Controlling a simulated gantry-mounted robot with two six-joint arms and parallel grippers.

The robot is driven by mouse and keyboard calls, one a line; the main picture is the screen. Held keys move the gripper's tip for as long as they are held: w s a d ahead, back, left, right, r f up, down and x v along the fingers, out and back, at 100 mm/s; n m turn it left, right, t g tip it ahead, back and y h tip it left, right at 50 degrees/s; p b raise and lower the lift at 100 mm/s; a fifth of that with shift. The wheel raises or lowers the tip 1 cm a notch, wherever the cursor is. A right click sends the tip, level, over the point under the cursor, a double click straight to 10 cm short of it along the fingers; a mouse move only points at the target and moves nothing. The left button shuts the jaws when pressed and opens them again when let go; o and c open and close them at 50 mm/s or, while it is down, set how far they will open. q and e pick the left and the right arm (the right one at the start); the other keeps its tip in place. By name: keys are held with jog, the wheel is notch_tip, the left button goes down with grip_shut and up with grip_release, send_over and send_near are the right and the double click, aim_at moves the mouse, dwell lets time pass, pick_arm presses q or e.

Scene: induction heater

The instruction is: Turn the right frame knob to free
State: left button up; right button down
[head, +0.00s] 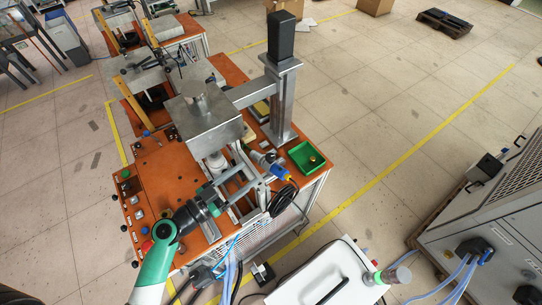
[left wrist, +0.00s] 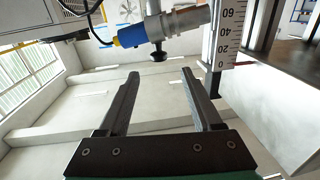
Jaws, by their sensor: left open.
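A black knob (left wrist: 158,55) hangs under a silver cylinder (left wrist: 178,22) in the left wrist view, beyond my fingertips. I cannot tell whether it is the right frame knob, nor its setting. In the head view the frame (head: 240,180) stands at the front of the orange bench, and I cannot make out the knob there. My left gripper (head: 232,194) reaches in beside the frame. In the left wrist view its two fingers (left wrist: 160,85) are wide apart with nothing between them. The knob is above the gap and apart from the fingers. My right gripper is not in view.
A blue and yellow connector (left wrist: 128,36) with a black cable is left of the knob. A white scale (left wrist: 229,35) stands close on the right. A green tray (head: 306,157) sits on the bench (head: 150,165). A metal column (head: 281,105) rises behind the frame.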

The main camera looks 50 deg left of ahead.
aim_at(267, 160)
pick_arm(q)
jog(key=w, duration=0.3)
jog(key=w+p, duration=0.1)
jog(key=w, duration=0.5)
jog(key=shift+d+r+p, duration=0.15)
jog(key=shift+d+p, duration=0.1)
jog(key=shift+p, duration=0.1)
jog(key=shift+w, duration=0.45)
grip_shut()
